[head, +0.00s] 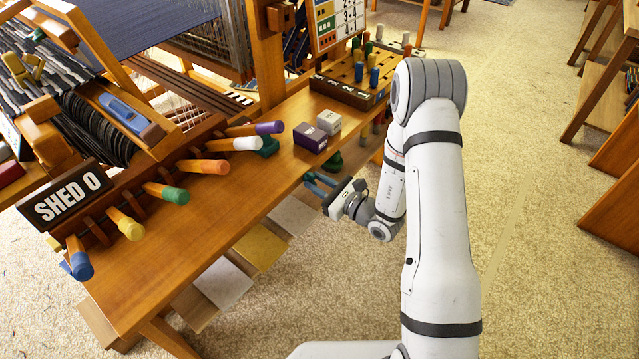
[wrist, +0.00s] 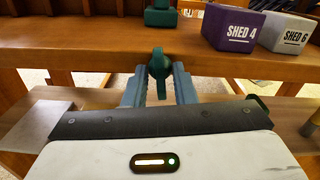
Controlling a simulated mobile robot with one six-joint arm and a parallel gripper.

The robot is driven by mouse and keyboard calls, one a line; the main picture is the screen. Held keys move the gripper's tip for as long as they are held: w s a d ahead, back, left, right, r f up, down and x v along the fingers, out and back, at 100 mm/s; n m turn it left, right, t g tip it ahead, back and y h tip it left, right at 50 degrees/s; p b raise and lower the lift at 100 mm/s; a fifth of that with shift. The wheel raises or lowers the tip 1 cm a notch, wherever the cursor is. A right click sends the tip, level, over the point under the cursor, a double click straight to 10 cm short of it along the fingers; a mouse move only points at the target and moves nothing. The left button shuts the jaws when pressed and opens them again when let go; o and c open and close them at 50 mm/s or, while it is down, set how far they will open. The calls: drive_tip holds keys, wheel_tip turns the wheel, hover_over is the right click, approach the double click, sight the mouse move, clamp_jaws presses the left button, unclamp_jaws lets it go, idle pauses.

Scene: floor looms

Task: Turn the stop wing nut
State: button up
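The stop wing nut (wrist: 159,66) is dark green and shows in the wrist view at the front edge of the wooden bench, with its wing standing about upright. My gripper (wrist: 158,84) is open, with one blue-grey finger on each side of the wing nut and a gap visible beside it. I cannot tell how deep the nut sits between the fingers. In the head view my gripper (head: 313,183) is at the bench's front edge, and I cannot make out the wing nut there. A green block (wrist: 160,14) sits on the bench above it.
A purple SHED 4 block (wrist: 232,28) and a grey SHED 6 block (wrist: 286,33) stand on the bench to the right. Coloured levers (head: 203,166) line the loom at left. Treadles (head: 258,247) lie below the bench.

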drive_tip(key=c, duration=0.4)
drive_tip(key=shift+m+p, duration=0.3)
drive_tip(key=shift+m, duration=0.3)
drive_tip(key=o, duration=0.6)
drive_tip(key=shift+o, duration=0.2)
drive_tip(key=shift+s+d, duration=0.1)
drive_tip(key=v, duration=0.7)
drive_tip(key=shift+s+d+p, duration=0.2)
drive_tip(key=shift+p, duration=0.15)
